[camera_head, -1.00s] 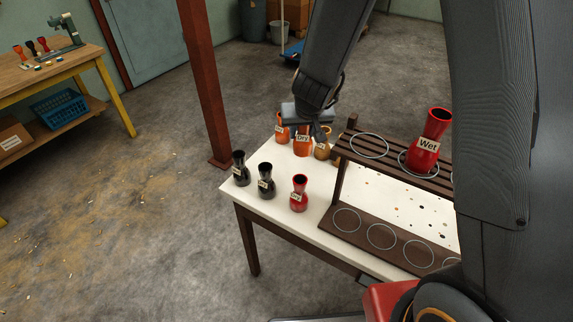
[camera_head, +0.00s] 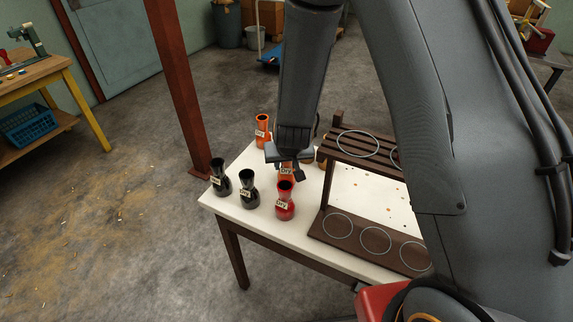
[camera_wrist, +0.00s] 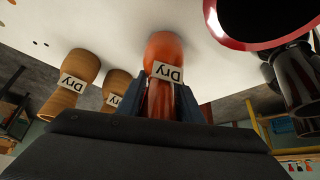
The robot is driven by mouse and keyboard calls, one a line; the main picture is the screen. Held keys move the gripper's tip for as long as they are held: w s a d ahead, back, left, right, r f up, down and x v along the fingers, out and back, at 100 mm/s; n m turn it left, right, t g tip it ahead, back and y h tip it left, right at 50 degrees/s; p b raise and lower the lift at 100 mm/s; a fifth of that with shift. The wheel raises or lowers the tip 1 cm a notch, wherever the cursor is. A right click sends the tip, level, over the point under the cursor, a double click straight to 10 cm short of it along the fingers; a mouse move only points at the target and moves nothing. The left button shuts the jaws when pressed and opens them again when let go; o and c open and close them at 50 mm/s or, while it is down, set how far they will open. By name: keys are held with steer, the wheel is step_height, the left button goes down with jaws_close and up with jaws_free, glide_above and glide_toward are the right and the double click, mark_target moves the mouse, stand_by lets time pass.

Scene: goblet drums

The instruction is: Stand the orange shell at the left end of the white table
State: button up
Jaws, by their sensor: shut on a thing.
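An orange shell with a "Dry" label (camera_head: 286,172) is between the fingers of my gripper (camera_head: 288,160), over the left part of the white table (camera_head: 240,212). It is upright and partly hidden by the gripper. In the wrist view the same orange shell (camera_wrist: 163,48) shows held at its narrow part, with its base close to the white tabletop; I cannot tell whether it touches. A second orange "Dry" shell (camera_head: 262,130) stands at the table's far left corner.
Two black shells (camera_head: 220,177) (camera_head: 249,190) and a red shell (camera_head: 285,200) stand close in front of the held shell. Tan shells (camera_wrist: 72,85) stand behind it. A dark slatted rack (camera_head: 350,150) with ring marks is to the right. Bare tabletop lies between the black shells and the far orange one.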

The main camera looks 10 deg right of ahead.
steer(key=shift+f, duration=0.2)
steer(key=shift+f, duration=0.1)
steer(key=o, duration=1.2)
steer(key=shift+s+r, duration=0.1)
steer(key=shift+r, duration=0.35)
steer(key=p+v, duration=0.1)
steer(key=v, duration=1)
steer(key=shift+s+r, duration=0.15)
steer(key=shift+s, duration=0.05)
